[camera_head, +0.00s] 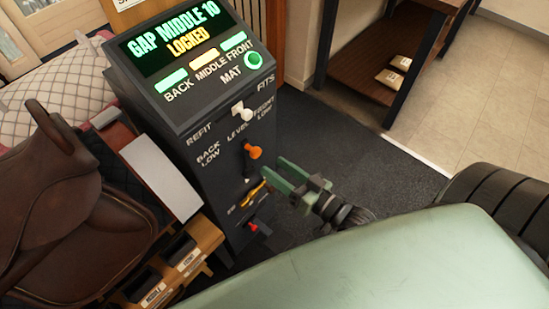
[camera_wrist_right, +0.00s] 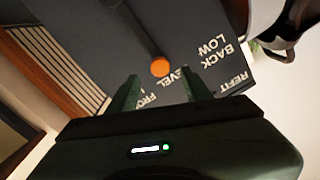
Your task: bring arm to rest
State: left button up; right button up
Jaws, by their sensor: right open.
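My right gripper (camera_head: 287,183) is green and open, just to the right of the front of a dark control cabinet. In the right wrist view its two fingers (camera_wrist_right: 160,92) stand apart with an orange lever knob (camera_wrist_right: 160,67) between and beyond them. That orange knob also shows in the head view (camera_head: 254,152), by the label LEVEL. A white knob (camera_head: 241,111) sits above it and a yellow handle (camera_head: 252,193) below it. The cabinet's screen (camera_head: 178,41) reads GAP MIDDLE 10 LOCKED. I cannot tell whether the gripper touches the orange lever. My left gripper is not in view.
A brown saddle (camera_head: 45,215) stands at the left beside the cabinet. A small red knob (camera_head: 253,227) is low on the cabinet. A wooden shelf unit (camera_head: 360,65) holds packets at the back. Floor to the right (camera_head: 480,110) is clear.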

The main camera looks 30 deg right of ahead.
dwell(0.3)
jog(key=s+d+f+g+h, duration=0.2)
jog(key=s+f, duration=0.1)
jog(key=f, duration=0.7)
jog(key=s+d+f+n+g+h, duration=0.1)
jog(key=s+d+f+g, duration=0.15)
jog(key=f, duration=0.75)
jog(key=s+d+f+g+h, duration=0.1)
jog(key=s+f+g+h, duration=0.15)
jog(key=f, duration=0.75)
jog(key=s+a+f+n+g, duration=0.1)
jog(key=s+f+g, duration=0.3)
jog(key=s+f, duration=0.4)
jog(key=s+a+f+n+g+p, duration=0.1)
jog(key=s+f+g, duration=0.4)
jog(key=s, duration=1.1)
notch_tip(320, 180, down, 3)
jog(key=shift+s+a+r+h, duration=0.15)
jog(key=shift+a+h, duration=0.2)
jog(key=shift+a, duration=0.35)
